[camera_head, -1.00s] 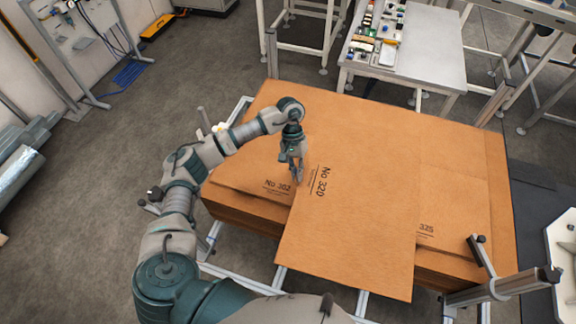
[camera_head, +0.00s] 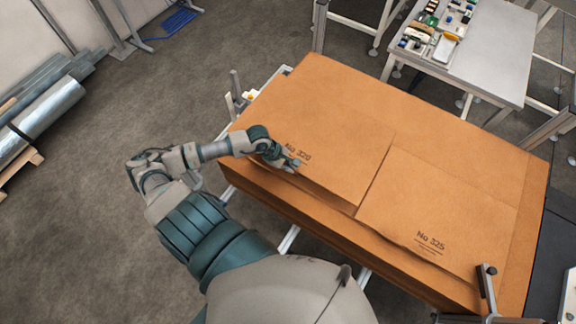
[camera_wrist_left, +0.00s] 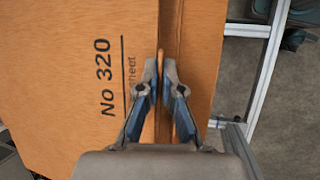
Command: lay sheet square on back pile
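The brown sheet marked No 320 (camera_head: 340,160) lies on the left part of the large brown pile (camera_head: 335,85); its front edge is near the pile's front edge. The sheet also fills the left of the left wrist view (camera_wrist_left: 60,70). My left gripper (camera_head: 294,164) is at the sheet's front edge, beside the printed label. In the left wrist view its fingers (camera_wrist_left: 162,75) are close together, with a thin brown strip of the sheet's edge between them. The gripper partly covers the label in the head view. My right gripper is not in view.
A sheet marked No 325 (camera_head: 440,205) lies to the right. A metal post with a black knob (camera_head: 487,282) stands at the front right corner. A grey table (camera_head: 480,55) with small items is behind.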

